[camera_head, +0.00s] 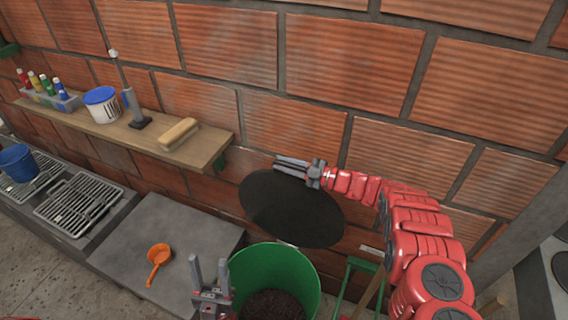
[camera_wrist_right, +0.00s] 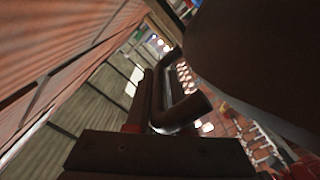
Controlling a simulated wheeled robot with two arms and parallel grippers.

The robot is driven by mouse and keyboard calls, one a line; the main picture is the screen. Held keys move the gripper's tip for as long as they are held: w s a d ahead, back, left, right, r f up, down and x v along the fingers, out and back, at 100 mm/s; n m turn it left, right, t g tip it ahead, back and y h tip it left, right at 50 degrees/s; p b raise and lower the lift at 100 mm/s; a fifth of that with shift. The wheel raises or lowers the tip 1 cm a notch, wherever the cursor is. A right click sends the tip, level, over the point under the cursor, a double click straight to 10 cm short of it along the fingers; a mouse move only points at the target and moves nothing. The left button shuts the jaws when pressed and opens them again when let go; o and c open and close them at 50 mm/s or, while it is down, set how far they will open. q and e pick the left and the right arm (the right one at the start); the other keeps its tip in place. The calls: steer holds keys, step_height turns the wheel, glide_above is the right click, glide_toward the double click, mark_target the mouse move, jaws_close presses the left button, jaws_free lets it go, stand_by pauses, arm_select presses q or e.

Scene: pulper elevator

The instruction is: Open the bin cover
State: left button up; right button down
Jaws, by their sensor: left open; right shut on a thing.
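The bin cover (camera_head: 290,208) is a dark round disc. It stands tilted up above and behind the green bin (camera_head: 312,268), which is uncovered and shows dark granular contents. My right gripper (camera_head: 278,165) is at the cover's upper edge, shut on its handle. In the right wrist view the dark curved handle (camera_wrist_right: 195,107) lies at the fingers, and the cover (camera_wrist_right: 258,55) fills the upper right. My left gripper (camera_head: 208,270) is open and empty, just left of the bin's rim, with its fingers pointing up.
A brick wall (camera_head: 350,60) stands close behind the cover. A wooden shelf (camera_head: 207,150) with a brush (camera_head: 178,133) and a white bucket (camera_head: 102,107) is at left. An orange scoop (camera_head: 157,258) lies on the grey counter (camera_head: 195,230). A green frame (camera_head: 355,275) stands right of the bin.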

steer(key=shift+s+f, duration=0.1)
steer(key=shift+f, duration=0.35)
steer(key=c, duration=1.1)
jaws_free()
steer(key=shift+o, duration=1.2)
steer(key=shift+d, duration=0.1)
steer(key=shift+w, duration=0.3)
steer(key=shift+s+d+r, duration=0.1)
steer(key=shift+s+r, duration=0.05)
steer(key=b+v, duration=0.4)
steer(key=v, duration=1.3)
steer(key=shift+d, duration=0.1)
